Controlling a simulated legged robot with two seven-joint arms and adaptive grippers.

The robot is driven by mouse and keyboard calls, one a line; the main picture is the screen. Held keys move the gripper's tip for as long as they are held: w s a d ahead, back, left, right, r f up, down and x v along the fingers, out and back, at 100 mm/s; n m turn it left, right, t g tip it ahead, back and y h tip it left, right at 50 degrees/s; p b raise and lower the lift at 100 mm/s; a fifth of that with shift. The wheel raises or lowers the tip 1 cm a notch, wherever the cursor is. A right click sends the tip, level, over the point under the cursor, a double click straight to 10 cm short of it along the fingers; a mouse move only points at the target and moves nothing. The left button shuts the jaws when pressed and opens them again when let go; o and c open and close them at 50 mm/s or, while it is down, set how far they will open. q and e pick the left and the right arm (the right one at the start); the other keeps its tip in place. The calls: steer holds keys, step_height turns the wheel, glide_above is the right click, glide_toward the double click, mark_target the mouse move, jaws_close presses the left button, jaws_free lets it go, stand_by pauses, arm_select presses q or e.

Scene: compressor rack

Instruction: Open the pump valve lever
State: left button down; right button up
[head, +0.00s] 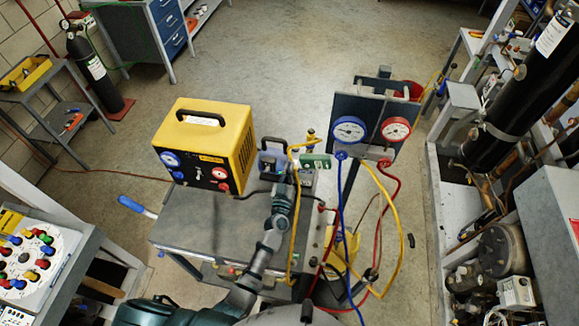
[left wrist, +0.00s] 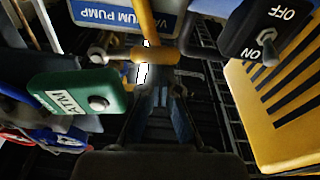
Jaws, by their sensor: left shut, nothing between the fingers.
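In the left wrist view, a brass-coloured valve body or fitting (left wrist: 150,54) runs crosswise below a blue "VACUUM PUMP" label (left wrist: 112,17), with a round silver end at its left. I cannot tell for sure which part is the lever. A green block marked "ATM" (left wrist: 78,92) with a silver knob is at left. My left gripper (left wrist: 160,98) is shut and empty, its dark fingers pointing toward the brass fitting; contact cannot be told. In the head view, my left gripper (head: 291,172) is beside the pump (head: 271,160) on the cart, partly hiding it. My right gripper is not seen.
A yellow recovery machine (head: 205,140) stands left of the pump on the grey cart (head: 185,232). A gauge panel (head: 374,108) with blue, red and yellow hoses stands at right. A black ON/OFF switch box (left wrist: 262,35) is close by. Open floor lies behind the cart.

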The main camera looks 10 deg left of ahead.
arm_select(q)
steer(key=shift+a, duration=0.1)
steer(key=shift+f+n, duration=0.85)
steer(key=shift+n, duration=0.05)
